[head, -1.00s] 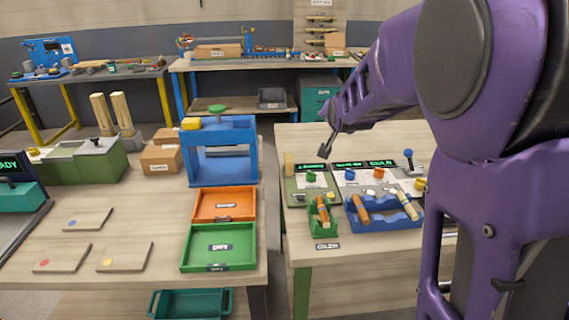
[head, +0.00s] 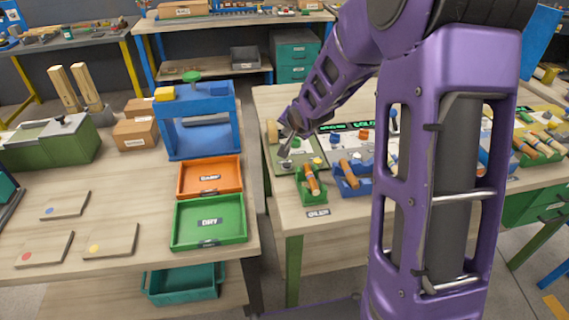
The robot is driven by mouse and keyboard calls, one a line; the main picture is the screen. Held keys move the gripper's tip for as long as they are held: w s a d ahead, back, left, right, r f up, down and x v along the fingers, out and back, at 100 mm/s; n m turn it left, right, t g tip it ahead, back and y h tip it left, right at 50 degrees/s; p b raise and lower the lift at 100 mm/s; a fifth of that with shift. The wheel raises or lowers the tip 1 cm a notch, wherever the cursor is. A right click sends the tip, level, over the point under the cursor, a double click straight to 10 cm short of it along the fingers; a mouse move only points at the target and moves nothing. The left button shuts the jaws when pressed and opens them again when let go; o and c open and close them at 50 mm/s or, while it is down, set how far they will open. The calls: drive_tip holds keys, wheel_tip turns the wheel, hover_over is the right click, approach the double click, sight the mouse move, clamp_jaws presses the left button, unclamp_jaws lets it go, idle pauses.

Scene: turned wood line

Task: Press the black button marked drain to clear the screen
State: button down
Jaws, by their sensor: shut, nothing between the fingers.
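My gripper (head: 286,155), a dark, narrow tip at the end of my purple arm, is shut and empty. It points down over the left grey-green control panel (head: 305,162) on the right-hand table. A small dark round spot (head: 285,164) on the panel lies right at the fingertips; I cannot tell whether it is the black drain button or whether they touch. No drain lettering is readable. A green knob (head: 296,141) and a yellow button (head: 318,160) show beside the gripper. My arm hides this panel's screen. Another screen (head: 335,127) to the right shows green text.
A green holder (head: 311,198) and a blue tray (head: 352,192) with turned wooden pieces stand just in front of the panels. A wooden block (head: 272,132) stands at the panel's left. The left table has orange (head: 210,190) and green (head: 208,238) trays. My arm covers much of the right.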

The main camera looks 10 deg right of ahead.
drive_tip(key=shift+f, duration=0.1)
wheel_tip(320, 180, down, 9)
drive_tip(key=b, duration=0.8)
drive_tip(key=shift+r, duration=0.2)
drive_tip(key=shift+f, duration=0.15)
idle(1.4)
drive_tip(key=shift+f+b, duration=0.25)
drive_tip(key=shift+b, duration=0.2)
drive_tip(key=shift+f+b, duration=0.35)
drive_tip(key=shift+f, duration=0.05)
idle(0.4)
drive_tip(key=shift+r, duration=0.1)
drive_tip(key=shift+r+p, duration=0.7)
drive_tip(key=shift+p, duration=0.1)
drive_tip(key=shift+r, duration=0.1)
wheel_tip(320, 180, up, 5)
drive_tip(key=p, duration=0.4)
drive_tip(key=shift+p, duration=0.3)
